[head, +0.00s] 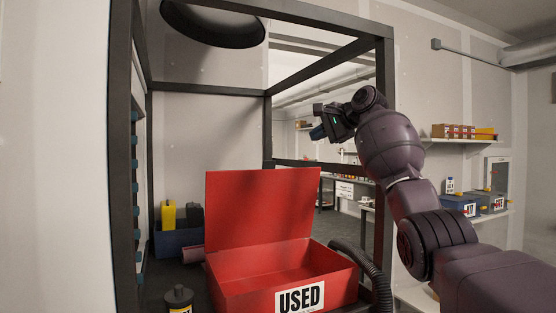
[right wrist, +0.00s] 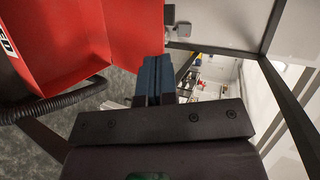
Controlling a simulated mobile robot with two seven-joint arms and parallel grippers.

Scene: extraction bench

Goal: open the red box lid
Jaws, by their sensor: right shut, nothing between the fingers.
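The red box (head: 280,273) with a "USED" label stands on the dark bench in the head view. Its lid (head: 263,208) is raised, standing upright at the back, and the inside of the box shows empty. My right gripper (head: 318,133) is above and to the right of the lid, apart from it, shut and empty. In the right wrist view the shut blue fingers (right wrist: 154,75) point past the red lid (right wrist: 130,35), and part of the red box (right wrist: 60,55) shows at the left. My left gripper is not in view.
A black frame (head: 384,100) surrounds the bench, with a post close to my right arm. A black hose (head: 365,265) lies right of the box. A dark bottle (head: 179,298) stands at front left, and a blue bin (head: 172,243) with a yellow container (head: 168,214) behind it.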

